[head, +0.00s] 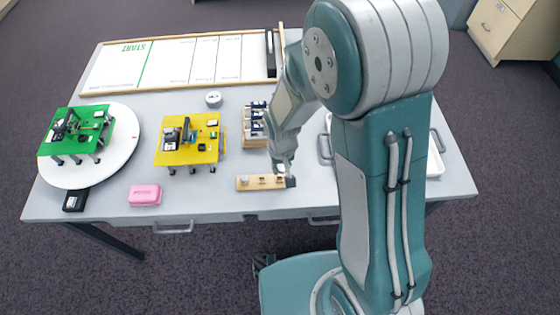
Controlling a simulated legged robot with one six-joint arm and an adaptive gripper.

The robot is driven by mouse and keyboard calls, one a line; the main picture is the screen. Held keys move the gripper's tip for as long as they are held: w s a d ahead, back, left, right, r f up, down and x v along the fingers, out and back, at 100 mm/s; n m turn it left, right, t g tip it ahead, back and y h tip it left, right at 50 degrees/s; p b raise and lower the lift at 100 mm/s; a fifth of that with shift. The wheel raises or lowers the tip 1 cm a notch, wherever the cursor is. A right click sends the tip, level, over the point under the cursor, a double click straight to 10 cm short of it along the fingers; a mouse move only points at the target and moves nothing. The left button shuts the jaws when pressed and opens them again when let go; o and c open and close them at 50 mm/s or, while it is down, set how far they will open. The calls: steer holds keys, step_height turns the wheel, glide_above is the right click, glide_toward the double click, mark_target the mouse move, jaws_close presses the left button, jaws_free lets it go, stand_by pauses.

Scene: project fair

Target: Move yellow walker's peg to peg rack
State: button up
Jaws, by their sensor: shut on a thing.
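The yellow walker (190,141) stands on its legs left of the table's middle, with dark parts and a small green part on its top. The peg rack (253,186) is a narrow wooden bar near the front edge, with small pegs or holes along its top. My gripper (283,180) is low over the right end of the rack, pointing down. It is shut on a small peg, which the fingers mostly hide. I cannot tell whether the peg touches the rack.
A green walker (76,131) stands on a white round turntable (120,150) at left. A pink box (145,194), a black box (75,200), a tape roll (213,98) and a wooden holder (250,141) are on the table. A START track board (170,62) lies behind. A white tray (436,160) is right.

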mark_target(279, 175)
steer(key=shift+a+f, duration=0.2)
steer(key=shift+f, duration=0.6)
steer(key=shift+a+f, duration=0.2)
steer(key=shift+f, duration=0.05)
steer(key=shift+a, duration=0.2)
steer(key=shift+d, duration=0.6)
steer(key=shift+a, duration=0.2)
steer(key=shift+a+f, duration=0.15)
steer(key=shift+f, duration=0.85)
stand_by(0.9)
steer(key=o, duration=0.9)
